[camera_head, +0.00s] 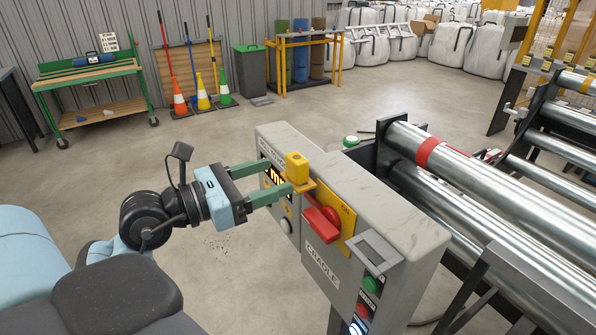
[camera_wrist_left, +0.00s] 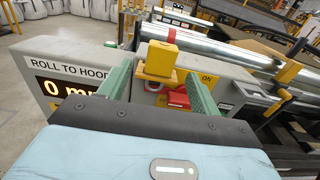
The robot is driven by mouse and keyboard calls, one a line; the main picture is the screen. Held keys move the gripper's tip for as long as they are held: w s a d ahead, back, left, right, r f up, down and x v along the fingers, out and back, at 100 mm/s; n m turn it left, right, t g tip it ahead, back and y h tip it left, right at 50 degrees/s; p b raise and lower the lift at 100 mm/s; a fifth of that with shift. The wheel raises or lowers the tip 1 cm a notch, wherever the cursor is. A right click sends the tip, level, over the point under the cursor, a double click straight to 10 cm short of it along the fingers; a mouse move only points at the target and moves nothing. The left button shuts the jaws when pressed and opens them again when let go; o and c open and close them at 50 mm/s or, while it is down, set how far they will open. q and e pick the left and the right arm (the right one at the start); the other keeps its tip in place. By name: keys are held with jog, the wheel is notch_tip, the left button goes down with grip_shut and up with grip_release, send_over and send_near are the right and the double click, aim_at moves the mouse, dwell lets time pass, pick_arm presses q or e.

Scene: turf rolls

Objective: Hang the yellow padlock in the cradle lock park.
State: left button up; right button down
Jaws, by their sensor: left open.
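The yellow padlock (camera_head: 296,168) is at the top front edge of the grey control box, on or just above a small yellow bracket (camera_head: 299,186). In the left wrist view the padlock (camera_wrist_left: 160,60) shows body upward, with a pale ring (camera_wrist_left: 155,86) below the bracket. I cannot tell whether the shackle passes through the bracket. My left gripper (camera_head: 279,176) is open, its green fingers reaching toward the padlock from the left. In the left wrist view the fingers (camera_wrist_left: 161,82) stand apart on either side of padlock and bracket. My right gripper is not in view.
The grey control box (camera_head: 400,228) carries a red switch handle (camera_head: 322,222) on a yellow plate, a "CRADLE" label, a grey square frame (camera_head: 373,250) and buttons. Steel rollers (camera_head: 490,185) lie to the right. Open floor (camera_head: 215,275) lies left of the box.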

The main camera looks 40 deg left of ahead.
aim_at(290, 168)
pick_arm(q)
jog(key=shift+w+d, duration=0.15)
jog(key=shift+w, duration=0.35)
jog(key=shift+w+d+r, duration=0.15)
jog(key=shift+w, duration=0.05)
jog(key=p+x, duration=0.1)
jog(key=x, duration=0.3)
jog(key=shift+w+r, duration=0.1)
jog(key=shift+w, duration=0.05)
jog(key=shift+w+d, duration=0.15)
jog(key=c, duration=1.1)
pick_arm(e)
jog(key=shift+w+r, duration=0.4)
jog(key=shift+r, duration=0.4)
